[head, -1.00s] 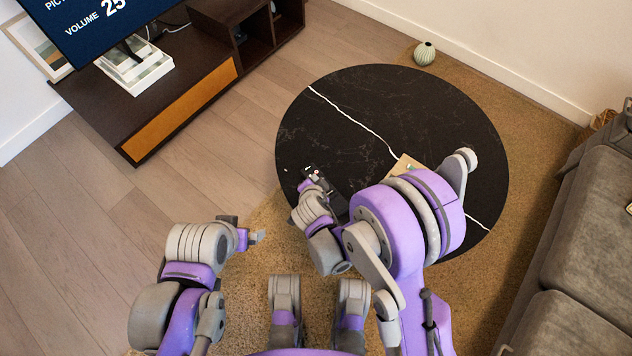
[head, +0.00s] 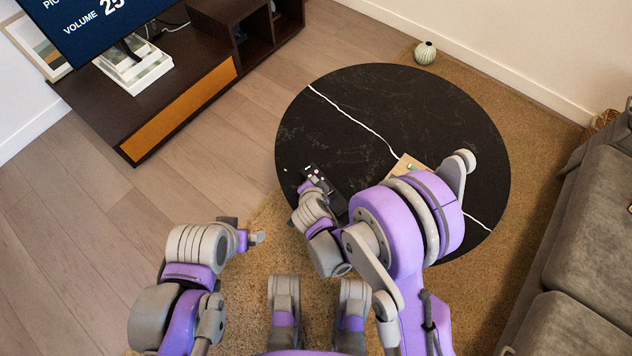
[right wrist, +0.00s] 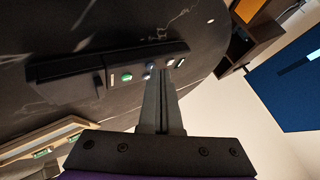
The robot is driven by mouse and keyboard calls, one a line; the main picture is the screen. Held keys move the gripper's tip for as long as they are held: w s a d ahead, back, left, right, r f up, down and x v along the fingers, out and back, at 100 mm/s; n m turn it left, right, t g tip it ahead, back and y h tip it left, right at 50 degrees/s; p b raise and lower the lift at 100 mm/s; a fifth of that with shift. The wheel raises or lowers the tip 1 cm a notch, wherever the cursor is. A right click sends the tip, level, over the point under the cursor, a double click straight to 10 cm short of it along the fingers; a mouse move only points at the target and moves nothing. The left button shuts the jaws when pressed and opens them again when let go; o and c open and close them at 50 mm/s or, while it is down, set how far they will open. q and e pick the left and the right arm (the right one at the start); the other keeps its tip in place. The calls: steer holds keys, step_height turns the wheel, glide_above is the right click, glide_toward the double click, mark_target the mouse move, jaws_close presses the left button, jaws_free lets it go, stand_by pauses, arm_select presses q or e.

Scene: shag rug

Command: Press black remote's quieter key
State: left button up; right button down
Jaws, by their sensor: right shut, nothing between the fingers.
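The black remote (head: 313,172) lies on the round black table near its left front edge, partly hidden by my right arm. The key markings are too small to read. My right gripper (head: 307,187) is shut and empty, with its tips at the remote. In the right wrist view its fingertips (right wrist: 153,72) are close to the blue key; I cannot tell whether they touch. My left gripper (head: 246,234) is off the table; its jaws are unclear.
The round table (head: 400,110) has clear room at the back. A tan item (head: 407,166) lies on it beside my right arm. The television (head: 90,25) reads "VOLUME 25". A grey sofa (head: 580,230) stands at the right, and a small vase (head: 425,53) behind the table.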

steer(key=shift+f, duration=0.15)
stand_by(0.5)
steer(key=shift+r+p, duration=0.45)
steer(key=shift+r, duration=0.3)
steer(key=shift+r+p, duration=1.7)
steer(key=shift+r, duration=0.8)
